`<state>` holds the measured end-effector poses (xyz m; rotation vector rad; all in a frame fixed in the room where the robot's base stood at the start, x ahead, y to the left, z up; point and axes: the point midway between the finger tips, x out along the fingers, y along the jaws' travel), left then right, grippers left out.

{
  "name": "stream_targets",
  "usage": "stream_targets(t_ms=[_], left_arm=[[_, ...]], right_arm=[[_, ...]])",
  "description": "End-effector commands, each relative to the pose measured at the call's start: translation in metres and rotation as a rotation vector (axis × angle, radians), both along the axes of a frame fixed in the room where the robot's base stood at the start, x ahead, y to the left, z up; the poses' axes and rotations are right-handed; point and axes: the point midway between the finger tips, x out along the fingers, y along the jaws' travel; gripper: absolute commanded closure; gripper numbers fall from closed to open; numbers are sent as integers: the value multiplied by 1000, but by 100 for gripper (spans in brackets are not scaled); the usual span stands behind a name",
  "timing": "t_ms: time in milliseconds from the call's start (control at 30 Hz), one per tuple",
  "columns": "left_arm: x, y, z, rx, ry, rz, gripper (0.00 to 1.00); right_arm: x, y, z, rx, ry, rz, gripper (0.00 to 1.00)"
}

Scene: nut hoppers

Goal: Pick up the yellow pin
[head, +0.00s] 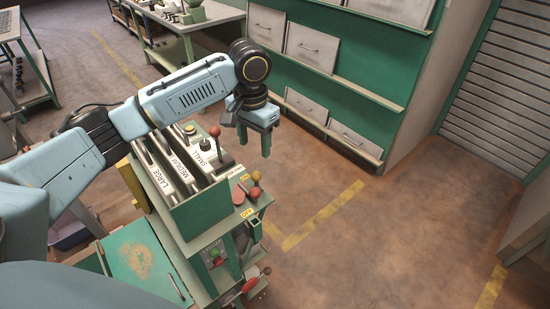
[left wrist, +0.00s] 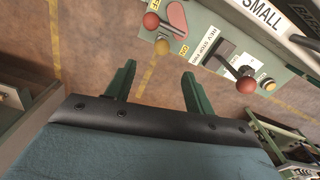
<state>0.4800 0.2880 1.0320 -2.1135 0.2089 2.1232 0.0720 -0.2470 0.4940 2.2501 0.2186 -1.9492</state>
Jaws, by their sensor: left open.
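The yellow pin (head: 256,176) shows as a small yellow ball-shaped head at the right edge of the green machine's control panel, by the ON label. It also shows in the left wrist view (left wrist: 162,47), just beyond the fingertips and roughly in line with the gap between them. My right gripper is out of view.
The machine's hopper (head: 203,215) has slots labelled LARGE, MEDIUM and SMALL. A flat red oval (head: 239,196) is near the pins. Open floor is to the right.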

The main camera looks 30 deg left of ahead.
Motion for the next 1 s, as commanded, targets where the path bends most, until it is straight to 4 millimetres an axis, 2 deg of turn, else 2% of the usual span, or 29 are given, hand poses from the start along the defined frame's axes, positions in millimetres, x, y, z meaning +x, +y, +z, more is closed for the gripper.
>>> stream_targets(t_ms=[100,200,367,500,733,1000], left_arm=[[-1,0,-6,1,3,0,46],[-1,0,-22,1,5,1,46],[-1,1,-54,2,4,2,46],[-1,0,-74,-1,2,1,46],[-1,2,-90,0,1,1,46],[-2,4,-129,0,2,1,46]], right_arm=[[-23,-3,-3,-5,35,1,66],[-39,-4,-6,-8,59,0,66],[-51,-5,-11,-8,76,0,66],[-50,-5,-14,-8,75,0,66],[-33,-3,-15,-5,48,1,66],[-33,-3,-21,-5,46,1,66]])
